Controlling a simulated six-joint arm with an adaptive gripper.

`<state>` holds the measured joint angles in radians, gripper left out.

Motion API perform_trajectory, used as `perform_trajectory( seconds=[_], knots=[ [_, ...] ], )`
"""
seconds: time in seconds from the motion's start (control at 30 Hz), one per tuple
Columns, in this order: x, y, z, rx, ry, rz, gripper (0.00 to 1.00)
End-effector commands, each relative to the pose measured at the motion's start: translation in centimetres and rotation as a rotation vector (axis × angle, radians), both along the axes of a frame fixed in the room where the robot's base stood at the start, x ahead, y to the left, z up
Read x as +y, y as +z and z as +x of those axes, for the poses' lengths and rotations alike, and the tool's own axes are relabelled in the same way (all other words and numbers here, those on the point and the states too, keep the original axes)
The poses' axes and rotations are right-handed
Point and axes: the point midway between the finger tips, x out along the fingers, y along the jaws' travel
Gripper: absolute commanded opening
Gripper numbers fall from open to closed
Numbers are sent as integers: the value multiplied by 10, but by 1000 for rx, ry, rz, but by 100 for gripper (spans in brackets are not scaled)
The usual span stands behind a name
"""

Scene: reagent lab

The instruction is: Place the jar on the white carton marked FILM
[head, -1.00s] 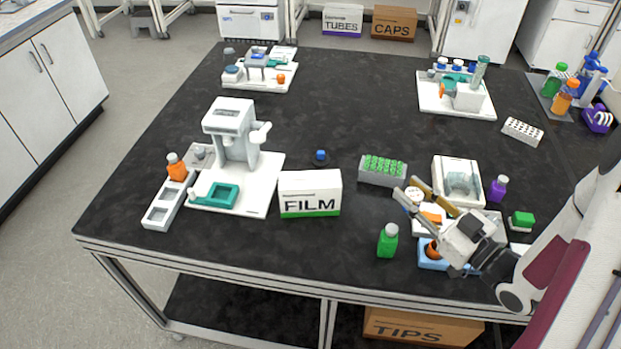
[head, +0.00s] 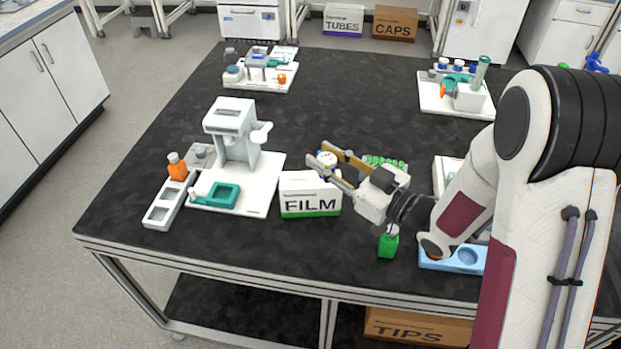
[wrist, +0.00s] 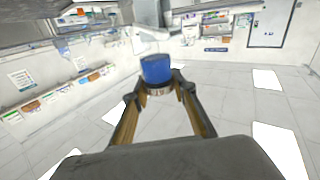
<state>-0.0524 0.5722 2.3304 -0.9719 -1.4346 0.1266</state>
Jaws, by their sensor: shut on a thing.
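The jar has a blue body and a pale lid. It shows between my fingertips in the wrist view (wrist: 156,70), which appears upside down, with ceiling lights in the lower part. In the head view its round pale lid (head: 327,157) shows between the fingers. My gripper (head: 329,165) is shut on the jar, with its fingers pointing left. The white carton marked FILM (head: 296,206), with a green lower band, stands on the black bench. In the head view the jar appears just above the carton's upper right edge; its exact height and depth over the carton are unclear.
A green bottle (head: 388,243) stands below my gripper in the head view. A rack of green-topped tubes (head: 385,161) is partly hidden behind my gripper. A white instrument (head: 232,130) on a board is left of the carton. Open bench lies behind the carton.

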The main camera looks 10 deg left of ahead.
Motion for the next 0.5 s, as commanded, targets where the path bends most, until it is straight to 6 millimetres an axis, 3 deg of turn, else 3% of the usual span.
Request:
perform_trajectory(
  seconds=[0.1,0.3,0.4,0.5],
  knots=[
    [24,9,0,-3,12,1,5],
    [52,23,6,-3,2,1,5],
    [60,31,14,-3,-21,1,5],
    [56,34,27,-2,-65,1,5]
  ],
)
